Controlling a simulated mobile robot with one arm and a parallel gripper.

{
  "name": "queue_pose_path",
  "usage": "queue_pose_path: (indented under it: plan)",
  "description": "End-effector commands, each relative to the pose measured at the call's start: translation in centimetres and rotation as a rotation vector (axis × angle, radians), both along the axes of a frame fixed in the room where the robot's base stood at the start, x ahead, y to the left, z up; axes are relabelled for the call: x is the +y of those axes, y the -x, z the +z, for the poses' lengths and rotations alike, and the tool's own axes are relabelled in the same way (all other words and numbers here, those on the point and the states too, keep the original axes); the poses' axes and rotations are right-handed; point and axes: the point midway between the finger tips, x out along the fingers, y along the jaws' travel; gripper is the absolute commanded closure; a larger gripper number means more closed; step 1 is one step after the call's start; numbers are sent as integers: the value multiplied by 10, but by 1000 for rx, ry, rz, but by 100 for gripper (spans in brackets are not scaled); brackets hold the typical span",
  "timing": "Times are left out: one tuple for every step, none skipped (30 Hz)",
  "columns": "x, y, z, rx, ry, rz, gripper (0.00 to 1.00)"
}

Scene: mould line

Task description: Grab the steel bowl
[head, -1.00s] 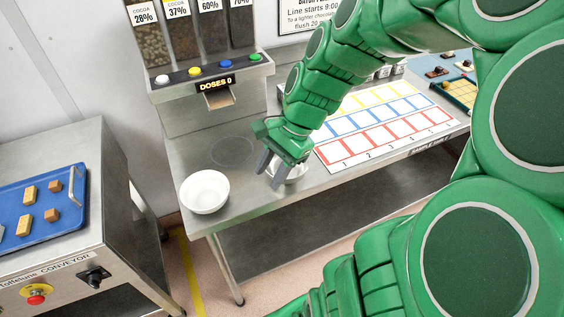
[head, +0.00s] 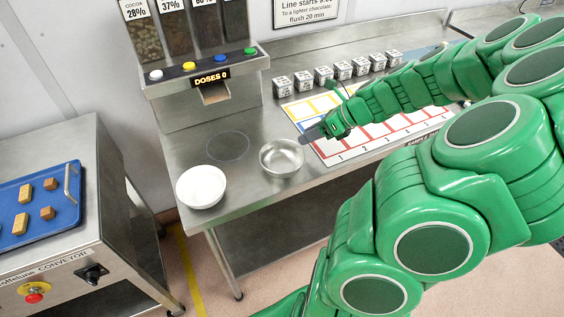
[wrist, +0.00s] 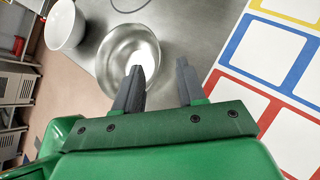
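The steel bowl (head: 282,158) stands upright and empty on the steel table, right of the white bowl (head: 201,187). My gripper (head: 309,135) is just right of the steel bowl in the head view, its fingers pointing left towards the rim. In the wrist view the steel bowl (wrist: 128,55) lies beyond the fingers. My gripper (wrist: 160,80) is open there, with a clear gap between the two dark fingers and nothing in it. The left finger overlaps the bowl in the picture; the right finger is over bare table. I cannot tell whether a finger touches the rim.
The dispenser (head: 205,75) with coloured buttons stands behind the bowls. A sample mat (head: 330,150) with coloured squares lies to the right, with several small labelled cubes (head: 322,76) behind it. The blue tray (head: 15,243) is on the conveyor at left. Bare table lies around the marked circle (head: 228,146).

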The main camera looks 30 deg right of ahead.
Motion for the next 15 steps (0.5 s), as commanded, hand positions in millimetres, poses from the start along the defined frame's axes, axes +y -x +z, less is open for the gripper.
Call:
queue_pose_path:
  plan:
    - [4, -2, -3, 2, -2, 4, 60]
    - [7, -3, -5, 1, -3, 6, 60]
    - [10, -4, -8, 2, -2, 7, 60]
    - [11, -5, -10, 3, -2, 8, 60]
    - [13, -6, -12, 3, -2, 8, 60]
    - [14, -7, -13, 3, -2, 8, 60]
    - [15, -8, -14, 2, -1, 7, 60]
    - [15, -8, -15, 1, -1, 6, 60]
    - [17, -9, -17, 2, -1, 5, 60]
    - [18, -10, -18, 2, -1, 5, 60]
    - [21, -11, -20, 2, -2, 6, 60]
    - [24, -13, -23, 2, -2, 7, 60]
    - [27, -14, -26, 2, -3, 9, 60]
    - [29, -15, -29, 2, -4, 10, 60]
    - [33, -17, -32, 3, -5, 10, 60]
